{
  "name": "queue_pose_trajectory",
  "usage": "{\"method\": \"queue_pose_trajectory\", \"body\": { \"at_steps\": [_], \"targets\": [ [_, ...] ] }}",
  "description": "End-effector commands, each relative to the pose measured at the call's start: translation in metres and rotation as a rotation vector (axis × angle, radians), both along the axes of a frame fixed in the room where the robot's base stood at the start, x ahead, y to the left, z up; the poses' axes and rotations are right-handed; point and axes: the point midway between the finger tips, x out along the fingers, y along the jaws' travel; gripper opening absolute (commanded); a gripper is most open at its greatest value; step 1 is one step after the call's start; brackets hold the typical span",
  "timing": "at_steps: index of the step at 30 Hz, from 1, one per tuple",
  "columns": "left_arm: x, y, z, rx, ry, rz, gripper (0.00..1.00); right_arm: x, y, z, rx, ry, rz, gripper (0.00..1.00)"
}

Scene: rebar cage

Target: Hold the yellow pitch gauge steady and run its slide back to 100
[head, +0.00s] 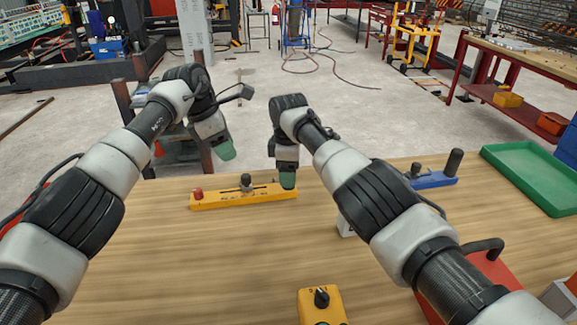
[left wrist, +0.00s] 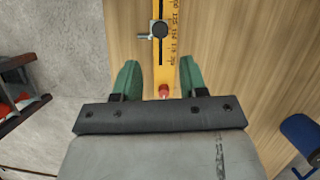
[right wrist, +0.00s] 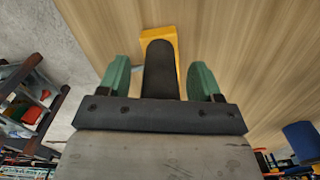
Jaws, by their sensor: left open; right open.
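The yellow pitch gauge (head: 222,200) lies on the wooden table near its far edge. A red knob (head: 198,193) is at its left end. Its slide with a dark knob (head: 246,183) stands about mid-slot; the left wrist view shows the slide (left wrist: 159,29) beside scale marks too small to read surely. My left gripper (head: 224,150) is open above the red-knob end, its green fingers either side of the gauge in the left wrist view (left wrist: 158,80). My right gripper (head: 287,180) is open at the right end, its fingers either side of a black upright grip (right wrist: 160,72), apart from it.
A blue gauge-like tool (head: 435,180) with a black post and a green tray (head: 530,170) are at the right. A yellow box with a black dial (head: 321,310) is at the front. A red object (head: 490,272) lies partly behind my right arm. The left front table is clear.

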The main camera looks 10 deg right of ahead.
Motion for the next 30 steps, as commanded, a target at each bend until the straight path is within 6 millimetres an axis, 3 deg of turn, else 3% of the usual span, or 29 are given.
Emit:
{"method": "queue_pose_trajectory", "body": {
  "at_steps": [3, 15, 17, 19, 23, 30],
  "targets": [
    [0.0, 0.0, 0.0, 0.0, 0.0, 0.0, 0.43, 0.0, 0.0, 0.0, 0.0, 0.0, 0.0, 0.63],
    [0.0, 0.0, 0.0, 0.0, 0.0, 0.0, 0.43, 0.0, 0.0, 0.0, 0.0, 0.0, 0.0, 0.02],
    [0.0, 0.0, 0.0, 0.0, 0.0, 0.0, 0.44, 0.0, 0.0, 0.0, 0.0, 0.0, 0.0, 0.0],
    [0.0, 0.001, 0.0, -0.004, -0.002, -0.001, 0.52, 0.0, 0.0, 0.0, 0.0, 0.0, 0.0, 0.0],
    [0.003, 0.004, -0.003, -0.051, -0.024, -0.01, 0.52, 0.0, 0.0, 0.0, 0.0, -0.001, 0.0, 0.0],
    [0.006, 0.02, -0.016, -0.329, -0.133, -0.046, 0.52, 0.0, 0.0, 0.0, 0.0, -0.001, -0.001, 0.0]
  ]
}}
